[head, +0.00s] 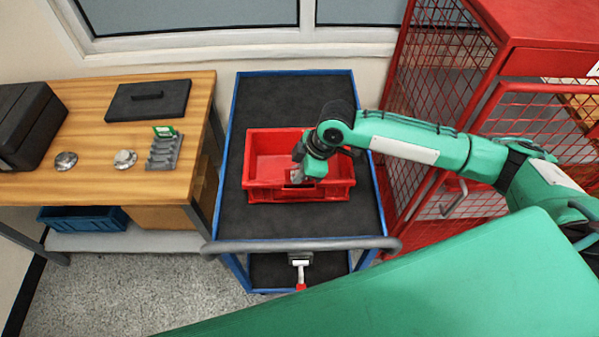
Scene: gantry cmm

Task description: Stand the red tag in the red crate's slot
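The red crate (262,194) stands on the dark top of a blue-framed cart. My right gripper (297,177) points down at the crate's near inner side, right of its middle. Its fingers are small and partly hidden by the wrist, so I cannot tell whether they are open or shut. I cannot make out a red tag against the red crate, nor the crate's slot. My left gripper is not in view.
A wooden bench (95,100) at left holds a grey slotted rack (162,154) with a green tag (164,131), round metal parts and dark cases. The cart top (290,95) is bare behind the crate. A red mesh cage (440,60) stands at right.

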